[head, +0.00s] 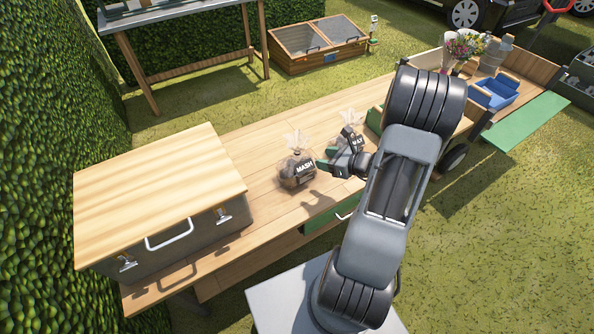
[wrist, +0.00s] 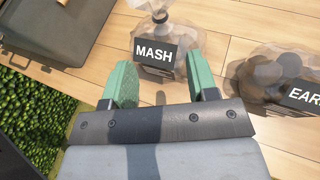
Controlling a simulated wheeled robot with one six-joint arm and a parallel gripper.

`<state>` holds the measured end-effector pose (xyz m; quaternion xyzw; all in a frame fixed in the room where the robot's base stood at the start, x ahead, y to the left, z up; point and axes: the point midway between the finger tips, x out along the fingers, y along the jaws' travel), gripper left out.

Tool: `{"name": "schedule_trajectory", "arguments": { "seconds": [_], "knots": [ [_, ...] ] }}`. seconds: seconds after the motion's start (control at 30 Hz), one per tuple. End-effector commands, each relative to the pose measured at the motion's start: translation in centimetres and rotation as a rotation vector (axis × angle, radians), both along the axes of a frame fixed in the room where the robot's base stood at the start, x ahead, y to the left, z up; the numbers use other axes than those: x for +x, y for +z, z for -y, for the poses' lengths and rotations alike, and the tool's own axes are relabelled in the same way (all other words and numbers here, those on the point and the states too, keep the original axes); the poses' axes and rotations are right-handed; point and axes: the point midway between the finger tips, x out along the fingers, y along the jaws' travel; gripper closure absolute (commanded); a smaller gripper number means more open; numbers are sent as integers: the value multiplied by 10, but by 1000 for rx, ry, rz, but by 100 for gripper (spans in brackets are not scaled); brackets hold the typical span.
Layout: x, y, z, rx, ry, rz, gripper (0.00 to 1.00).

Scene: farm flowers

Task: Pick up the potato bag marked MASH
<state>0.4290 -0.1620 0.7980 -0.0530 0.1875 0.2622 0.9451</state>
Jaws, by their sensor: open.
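The potato bag marked MASH (head: 297,173) is a clear bag of brown potatoes with a black label and a gathered top. It stands upright on the wooden table. In the wrist view the MASH bag (wrist: 156,32) shows ahead, its lower part between the two green fingers. My gripper (head: 328,168) is just right of the bag in the head view. In the wrist view my gripper (wrist: 162,66) is open, with no grip on the bag. I cannot tell the exact depth between fingertips and bag.
A second potato bag (head: 345,143) stands close by; its label starts with EAR in the wrist view (wrist: 268,78). A big wood-lidded box (head: 160,195) stands left on the table. Farther right are flowers (head: 462,50) and a blue tray (head: 497,90).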

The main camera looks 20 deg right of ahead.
Motion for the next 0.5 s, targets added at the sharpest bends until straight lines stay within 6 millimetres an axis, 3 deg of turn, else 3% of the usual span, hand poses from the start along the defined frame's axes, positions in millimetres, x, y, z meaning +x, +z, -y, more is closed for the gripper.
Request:
{"name": "schedule_trajectory", "arguments": {
  "seconds": [0.3,0.5],
  "knots": [
    [43,-22,-26,3,-2,-2,47],
    [55,-27,-33,3,-2,0,47]
  ]
}}
